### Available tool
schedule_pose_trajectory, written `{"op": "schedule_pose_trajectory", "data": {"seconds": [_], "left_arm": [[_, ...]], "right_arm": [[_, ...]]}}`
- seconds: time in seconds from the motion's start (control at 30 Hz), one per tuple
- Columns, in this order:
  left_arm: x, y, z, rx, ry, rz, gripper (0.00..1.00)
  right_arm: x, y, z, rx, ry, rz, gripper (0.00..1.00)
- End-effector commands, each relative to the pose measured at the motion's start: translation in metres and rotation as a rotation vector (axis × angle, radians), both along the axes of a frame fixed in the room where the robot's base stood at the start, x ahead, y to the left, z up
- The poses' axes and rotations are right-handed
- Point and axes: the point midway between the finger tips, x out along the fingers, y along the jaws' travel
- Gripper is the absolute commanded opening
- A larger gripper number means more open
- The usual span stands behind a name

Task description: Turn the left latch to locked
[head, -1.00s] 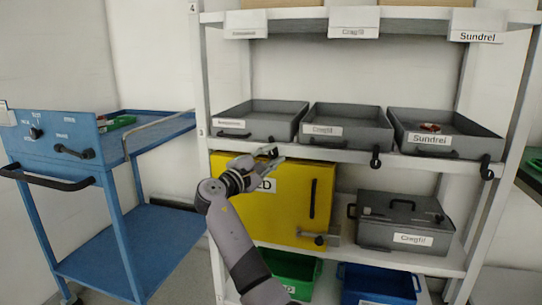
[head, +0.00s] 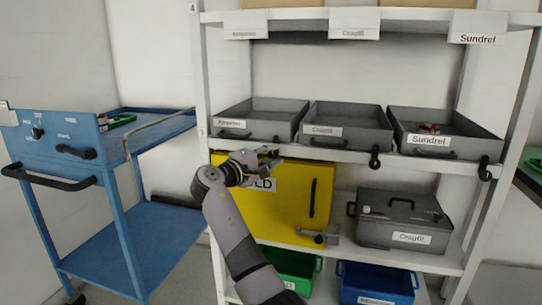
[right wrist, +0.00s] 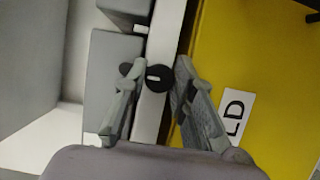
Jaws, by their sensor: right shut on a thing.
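The left latch (right wrist: 157,78) is a small round black knob with a pale mark, on the white shelf edge in the right wrist view. My right gripper (right wrist: 155,75) is shut on it, one finger at each side. In the head view my right gripper (head: 268,157) is at the shelf edge below the left grey bin, and it hides most of the latch. The middle latch (head: 376,157) and right latch (head: 485,168) are black and hang down from the same edge. My left gripper is not in view.
Three grey bins, left (head: 262,118), middle (head: 347,123) and right (head: 440,130), stand above the shelf edge. A yellow cabinet (head: 290,215) is just below my gripper. A grey lidded case (head: 402,222) stands right of it. A blue trolley (head: 125,235) is at the left.

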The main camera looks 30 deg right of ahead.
Motion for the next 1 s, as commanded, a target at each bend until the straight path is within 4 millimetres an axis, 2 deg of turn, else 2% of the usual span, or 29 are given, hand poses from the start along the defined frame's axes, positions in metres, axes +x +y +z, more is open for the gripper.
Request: {"op": "schedule_pose_trajectory", "data": {"seconds": [0.17, 0.2, 0.5, 0.8, 1.0], "left_arm": [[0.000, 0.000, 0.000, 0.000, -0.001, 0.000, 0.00], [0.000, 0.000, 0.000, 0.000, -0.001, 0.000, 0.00], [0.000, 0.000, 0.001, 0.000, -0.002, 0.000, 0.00], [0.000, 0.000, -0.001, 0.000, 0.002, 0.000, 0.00], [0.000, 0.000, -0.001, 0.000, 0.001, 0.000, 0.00]], "right_arm": [[0.000, 0.000, -0.003, 0.004, 0.003, -0.002, 0.00], [0.000, 0.000, -0.003, 0.004, 0.003, -0.002, 0.25], [0.000, 0.000, -0.001, 0.002, 0.002, -0.001, 0.43], [0.000, 0.002, -0.001, 0.001, 0.001, 0.000, 0.43], [-0.008, 0.027, -0.001, 0.002, 0.001, 0.003, 0.43]]}}
